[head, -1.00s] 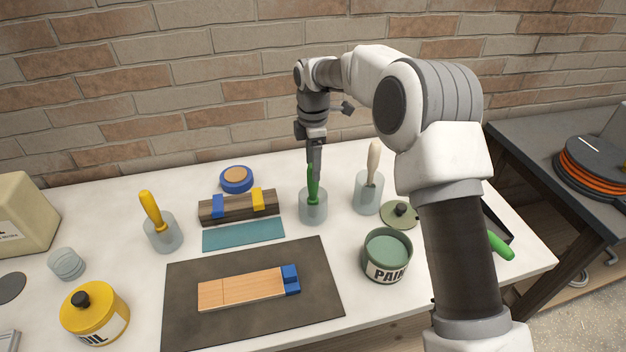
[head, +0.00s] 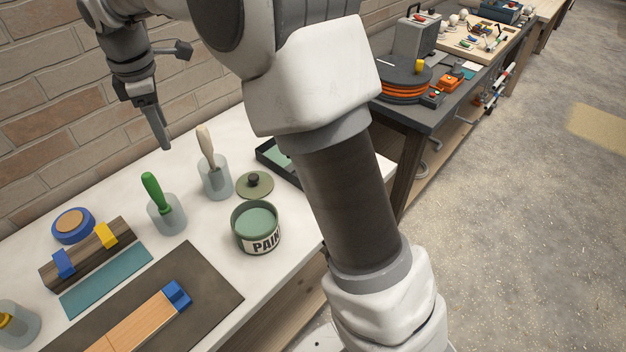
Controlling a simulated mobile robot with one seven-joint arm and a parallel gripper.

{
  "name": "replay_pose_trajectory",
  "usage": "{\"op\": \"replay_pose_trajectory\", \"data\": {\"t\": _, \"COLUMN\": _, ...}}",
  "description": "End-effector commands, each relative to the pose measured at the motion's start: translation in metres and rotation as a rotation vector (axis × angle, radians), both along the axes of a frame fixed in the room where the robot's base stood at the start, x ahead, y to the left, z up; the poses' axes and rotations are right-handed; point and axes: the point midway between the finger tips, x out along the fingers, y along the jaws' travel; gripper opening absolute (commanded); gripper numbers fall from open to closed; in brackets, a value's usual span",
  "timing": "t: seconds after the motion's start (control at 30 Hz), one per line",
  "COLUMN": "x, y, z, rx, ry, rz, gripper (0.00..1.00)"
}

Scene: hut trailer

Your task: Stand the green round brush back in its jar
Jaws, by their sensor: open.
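The green brush (head: 153,190) stands handle up in a clear jar (head: 168,218), leaning a little to the left. Its lower end is inside the jar and hard to make out. My gripper (head: 164,143) points down above and behind this jar, with visible space between its fingertips and the green handle. It is open and holds nothing; the fingers are seen nearly edge-on.
A jar (head: 218,185) with a pale-handled brush stands right of the green brush's jar. An open paint tin (head: 257,235), a lid (head: 254,185) and a dark tray (head: 268,154) are nearby. A clamped wood block (head: 88,258) lies left.

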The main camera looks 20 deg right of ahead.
Motion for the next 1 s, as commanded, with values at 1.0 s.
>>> {"op": "replay_pose_trajectory", "data": {"t": 1.0, "x": -0.246, "y": -0.186, "z": 0.055, "rx": 0.388, "ry": -0.279, "rz": -1.339, "gripper": 0.66}}
